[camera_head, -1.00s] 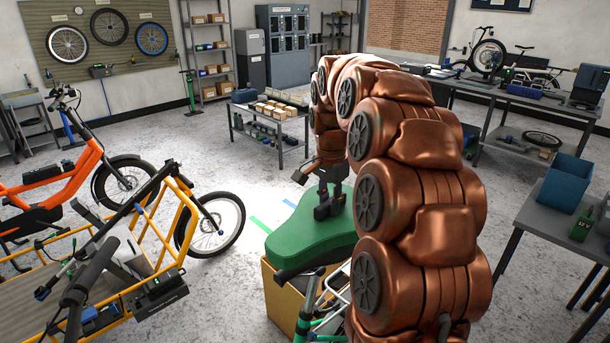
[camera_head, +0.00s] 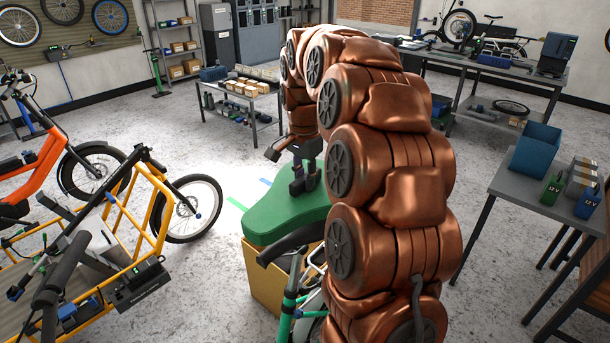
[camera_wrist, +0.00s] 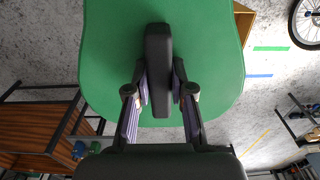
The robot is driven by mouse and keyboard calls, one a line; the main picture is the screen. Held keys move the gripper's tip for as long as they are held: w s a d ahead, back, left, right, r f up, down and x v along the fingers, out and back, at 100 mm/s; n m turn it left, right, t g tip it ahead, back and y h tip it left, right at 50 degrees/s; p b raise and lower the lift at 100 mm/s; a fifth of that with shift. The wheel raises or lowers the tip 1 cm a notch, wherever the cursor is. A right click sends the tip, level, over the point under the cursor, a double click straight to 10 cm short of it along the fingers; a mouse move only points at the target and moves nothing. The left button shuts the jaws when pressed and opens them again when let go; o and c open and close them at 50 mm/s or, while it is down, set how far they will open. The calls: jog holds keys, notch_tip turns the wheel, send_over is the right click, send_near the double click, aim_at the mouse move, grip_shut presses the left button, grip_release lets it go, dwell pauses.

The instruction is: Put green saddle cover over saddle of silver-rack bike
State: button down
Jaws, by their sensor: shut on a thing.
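The green saddle cover (camera_head: 275,217) hangs from my gripper (camera_head: 305,180), which is shut on the dark raised grip on its top. In the wrist view the broad green cover (camera_wrist: 215,60) lies under my gripper (camera_wrist: 159,88), with the dark grip between the fingers. Just below and in front of the cover in the head view is a long black part (camera_head: 290,242), a saddle or handlebar grip; I cannot tell which. A bike with green tubing (camera_head: 287,312) and pale silver tubes stands below, largely hidden by my arm. I cannot tell whether the cover touches it.
A brown box (camera_head: 262,282) stands below the cover. A yellow cargo bike (camera_head: 150,225) and an orange bike (camera_head: 45,165) are at left. A grey table (camera_head: 500,190) with a blue bin (camera_head: 535,148) is at right. Open floor lies behind the cover.

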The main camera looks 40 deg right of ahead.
jog(key=shift+f, duration=1.6)
jog(key=shift+d+f+b, duration=0.1)
jog(key=shift+f+b, duration=0.8)
jog(key=shift+f, duration=0.05)
jog(key=shift+b, duration=0.35)
jog(key=shift+f+b, duration=1.1)
jog(key=shift+f, duration=0.75)
jog(key=c, duration=0.9)
grip_release()
jog(key=shift+c, duration=0.2)
jog(key=shift+r, duration=0.1)
jog(key=shift+s+a+r, duration=0.1)
jog(key=shift+a+r, duration=0.05)
jog(key=shift+r, duration=2.85)
jog(key=shift+a+r, duration=0.1)
jog(key=shift+r, duration=2.85)
